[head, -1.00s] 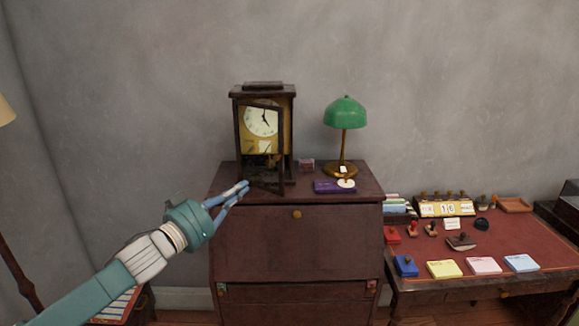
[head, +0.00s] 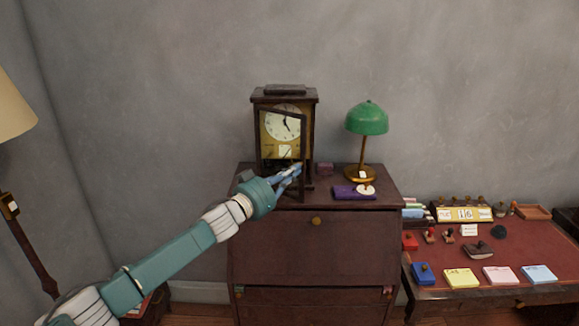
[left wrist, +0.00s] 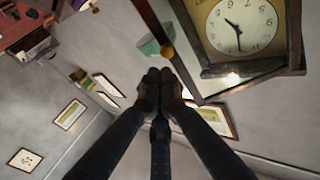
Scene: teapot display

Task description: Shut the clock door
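The dark wooden clock (head: 312,130) with its cream dial stands on the brown cabinet. Its framed door (head: 303,130) is open and stands out toward me. The clock dial (left wrist: 240,24) also shows at the upper right of the left wrist view, beside dark framing. My left gripper (head: 296,171) is in front of the clock at the lower part of the door, by its free right edge. Its fingers (left wrist: 158,78) are together with nothing visible between them. I cannot tell whether they touch the door. My right gripper is not in view.
A green lamp (head: 366,118) stands right of the clock, with a purple item (head: 350,192) before it. The cabinet top (head: 385,186) is otherwise partly bare. A red-topped desk (head: 440,256) with stamps and notepads is at right.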

